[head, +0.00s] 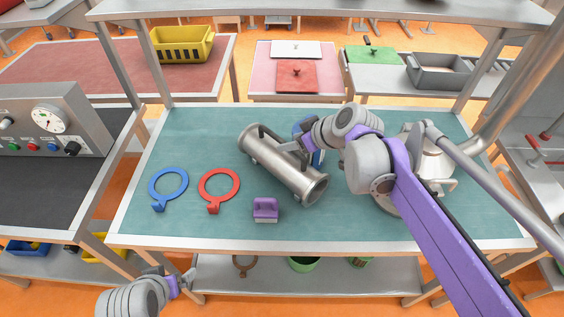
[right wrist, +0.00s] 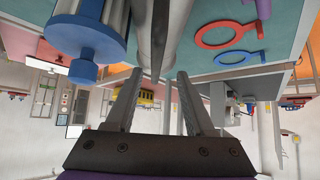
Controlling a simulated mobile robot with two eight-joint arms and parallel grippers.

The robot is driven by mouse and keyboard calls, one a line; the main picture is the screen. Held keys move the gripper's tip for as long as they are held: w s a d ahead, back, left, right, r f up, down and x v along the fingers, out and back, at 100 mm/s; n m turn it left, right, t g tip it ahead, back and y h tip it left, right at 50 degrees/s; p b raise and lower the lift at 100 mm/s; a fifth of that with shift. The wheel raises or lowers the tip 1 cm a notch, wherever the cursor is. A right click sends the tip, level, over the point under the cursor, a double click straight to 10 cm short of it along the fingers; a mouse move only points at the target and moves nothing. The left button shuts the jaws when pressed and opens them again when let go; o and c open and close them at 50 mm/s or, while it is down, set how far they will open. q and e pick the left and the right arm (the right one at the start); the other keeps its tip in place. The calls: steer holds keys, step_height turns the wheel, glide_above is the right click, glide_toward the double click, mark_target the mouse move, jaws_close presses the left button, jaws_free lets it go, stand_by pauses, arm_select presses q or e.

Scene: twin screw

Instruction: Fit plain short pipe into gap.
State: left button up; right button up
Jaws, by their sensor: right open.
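A short grey metal pipe (head: 270,163) with wider ends lies diagonally on the teal workbench. My right gripper (head: 291,149) is open above its middle, near its far side. In the right wrist view, the open fingers (right wrist: 157,78) stand apart with grey pipe metal (right wrist: 150,25) just beyond them; I cannot tell whether they touch it. A blue-ended cylinder (right wrist: 97,45) is beside them and is mostly hidden behind my gripper in the head view. My left gripper (head: 184,281) hangs at the lower left, before the bench; its jaw state is unclear. I cannot make out the gap.
A blue ring (head: 182,193), a red ring (head: 233,187) and a purple block (head: 265,207) lie left and in front of the pipe. A silver vessel (head: 437,165) stands at the right, partly behind my arm. The bench's left front (head: 150,230) is clear.

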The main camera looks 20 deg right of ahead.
mark_target(283, 141)
steer(key=x, duration=0.6)
steer(key=shift+w+d+r, duration=0.1)
steer(key=shift+w+d, duration=0.05)
steer(key=shift+w, duration=0.3)
jaws_close()
steer(key=shift+r, duration=0.1)
stand_by(0.9)
